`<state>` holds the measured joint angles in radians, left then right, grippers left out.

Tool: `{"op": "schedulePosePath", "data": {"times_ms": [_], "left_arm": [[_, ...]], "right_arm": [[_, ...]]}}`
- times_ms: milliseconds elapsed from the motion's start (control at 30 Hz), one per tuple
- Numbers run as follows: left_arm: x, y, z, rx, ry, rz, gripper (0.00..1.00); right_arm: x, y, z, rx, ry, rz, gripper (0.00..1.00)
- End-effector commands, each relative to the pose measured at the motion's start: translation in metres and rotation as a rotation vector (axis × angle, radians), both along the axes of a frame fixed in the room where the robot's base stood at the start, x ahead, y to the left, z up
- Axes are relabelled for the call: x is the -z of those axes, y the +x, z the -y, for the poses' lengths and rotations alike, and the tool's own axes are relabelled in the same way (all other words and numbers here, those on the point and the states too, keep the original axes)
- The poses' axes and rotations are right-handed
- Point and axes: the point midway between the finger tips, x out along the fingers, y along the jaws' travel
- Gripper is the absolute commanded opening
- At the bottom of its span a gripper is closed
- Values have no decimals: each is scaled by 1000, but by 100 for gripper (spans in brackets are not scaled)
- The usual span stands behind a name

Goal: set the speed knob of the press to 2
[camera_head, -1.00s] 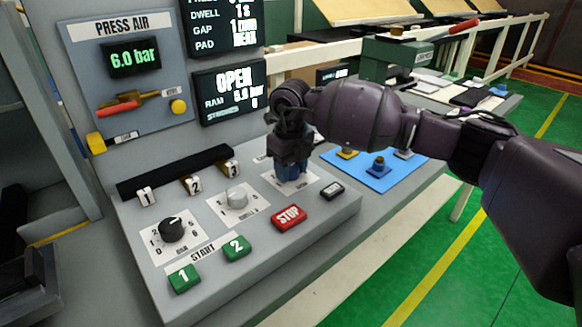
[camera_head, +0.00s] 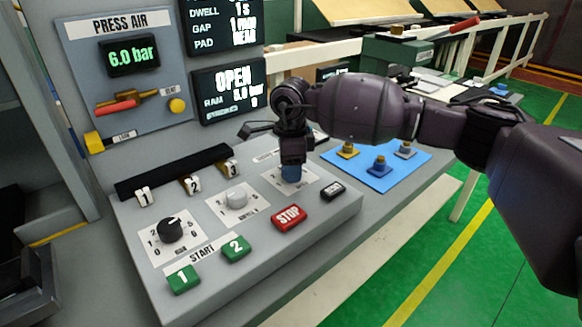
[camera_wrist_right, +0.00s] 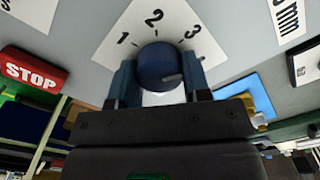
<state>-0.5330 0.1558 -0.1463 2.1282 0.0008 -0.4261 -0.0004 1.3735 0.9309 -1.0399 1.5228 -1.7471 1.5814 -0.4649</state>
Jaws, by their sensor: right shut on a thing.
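The blue knob (camera_head: 291,173) stands on a white plate at the right of the press panel. In the right wrist view the knob (camera_wrist_right: 158,66) sits below a dial plate (camera_wrist_right: 153,22) printed 1, 2 and 3. My right gripper (camera_head: 291,166) points down over the knob and is shut on it, one finger on each side in the wrist view (camera_wrist_right: 159,82). A small pale mark shows on the knob's face toward the right, below the 3; its exact setting is hard to tell. The plate's name is not legible. My left gripper is not in view.
A black knob (camera_head: 170,230) and a grey knob (camera_head: 236,197) stand left of the blue one. The red STOP button (camera_head: 289,216) and green START buttons (camera_head: 183,278) lie in front. A blue mat (camera_head: 377,181) with several small parts lies to the right.

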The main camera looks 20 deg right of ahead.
Motion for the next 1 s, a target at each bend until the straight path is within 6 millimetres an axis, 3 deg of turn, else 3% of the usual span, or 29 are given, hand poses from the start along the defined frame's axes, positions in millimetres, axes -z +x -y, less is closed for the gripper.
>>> {"op": "schedulePosePath", "data": {"times_ms": [1000], "left_arm": [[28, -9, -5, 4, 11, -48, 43]], "right_arm": [[3, 3, -1, -954, 1, -2, 20]]}}
